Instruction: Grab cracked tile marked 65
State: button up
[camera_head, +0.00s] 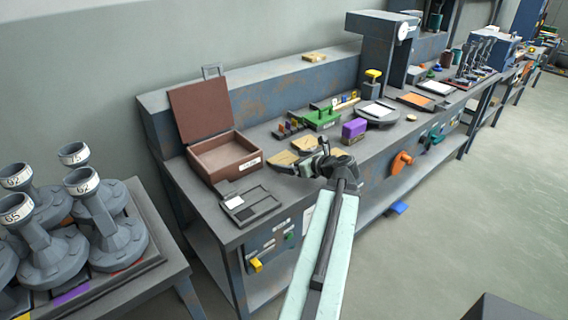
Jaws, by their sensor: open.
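Two tan, flat, irregular pieces that look like broken tile lie on the workbench, one at the left (283,159) and one just behind it (304,145). Any marking on them is too small to read. Another tan piece (314,57) lies on the raised back ledge. My gripper (318,158) is open, over the bench just right of the two tan pieces. It partly hides the bench there, and I cannot tell its height.
An open brown box (226,169) and a grey tray (252,206) stand left of my gripper. A green block holder (322,119), a purple block (353,129) and a press (386,50) stand behind and right.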

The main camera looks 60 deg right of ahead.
aim_at(285, 160)
jog(key=b+x, duration=0.1)
jog(key=x, duration=0.2)
jog(key=shift+w+d+f, duration=0.1)
jog(key=shift+w+f, duration=0.15)
jog(key=shift+w, duration=0.05)
jog(key=shift+c, duration=0.3)
jog(key=shift+s+r, duration=0.1)
jog(key=c, duration=1.3)
jog(key=shift+c, duration=0.2)
jog(key=shift+r, duration=0.1)
